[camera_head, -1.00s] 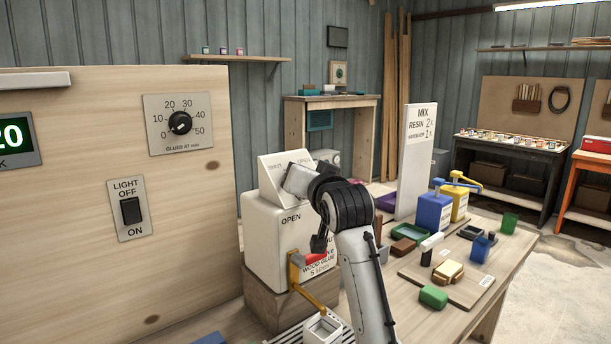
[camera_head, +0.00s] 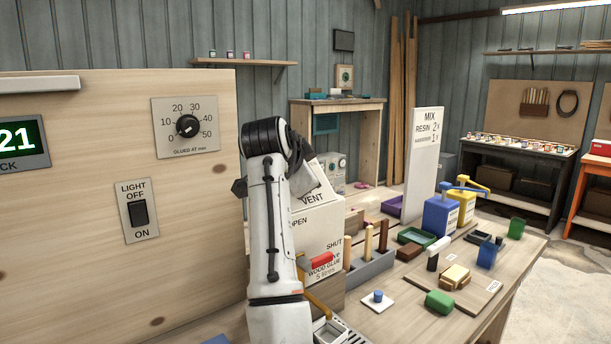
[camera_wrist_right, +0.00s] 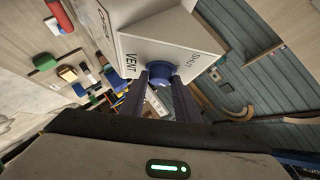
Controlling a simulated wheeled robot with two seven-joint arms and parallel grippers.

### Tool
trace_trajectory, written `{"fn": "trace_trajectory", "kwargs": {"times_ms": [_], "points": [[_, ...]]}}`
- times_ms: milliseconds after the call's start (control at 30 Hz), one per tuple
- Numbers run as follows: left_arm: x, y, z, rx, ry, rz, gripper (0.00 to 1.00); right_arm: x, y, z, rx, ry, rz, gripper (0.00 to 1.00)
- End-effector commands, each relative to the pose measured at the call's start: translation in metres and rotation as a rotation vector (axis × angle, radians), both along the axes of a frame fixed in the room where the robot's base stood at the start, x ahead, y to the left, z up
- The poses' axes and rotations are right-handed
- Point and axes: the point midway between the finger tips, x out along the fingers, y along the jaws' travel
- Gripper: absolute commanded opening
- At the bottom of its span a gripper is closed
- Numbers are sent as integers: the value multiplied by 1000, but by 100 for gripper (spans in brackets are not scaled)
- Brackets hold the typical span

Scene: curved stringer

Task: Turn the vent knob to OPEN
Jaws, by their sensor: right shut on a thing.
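The white glue container (camera_head: 318,236) stands on a wooden block, with a slanted VENT panel (camera_head: 314,199) on top and OPEN and SHUT marked on its front. In the right wrist view, the blue vent knob (camera_wrist_right: 160,72) sits on the white panel (camera_wrist_right: 165,50) between the words VENT and SHUT. My right gripper (camera_wrist_right: 160,78) is shut on this knob, one dark finger on each side. In the head view my right arm covers the left part of the container and hides the knob and fingertips. Which mark the knob points at cannot be told. My left gripper is not in view.
A wooden panel with a light switch (camera_head: 138,212) and dial (camera_head: 187,126) is at the left. Blue and yellow pump bottles (camera_head: 437,214) stand further right.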

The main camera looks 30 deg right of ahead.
Motion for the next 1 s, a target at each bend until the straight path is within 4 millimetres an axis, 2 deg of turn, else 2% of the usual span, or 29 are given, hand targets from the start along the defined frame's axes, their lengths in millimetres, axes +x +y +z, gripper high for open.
{"fn": "trace_trajectory", "kwargs": {"times_ms": [300,800,833,933,1000], "points": [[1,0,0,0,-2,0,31,2,0,1,74,6,-72,7],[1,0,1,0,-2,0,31,2,0,2,84,5,-84,7],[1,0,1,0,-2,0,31,2,0,2,84,5,-84,32],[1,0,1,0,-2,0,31,2,0,1,84,5,-84,48],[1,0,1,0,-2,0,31,2,0,1,84,5,-84,48]]}}
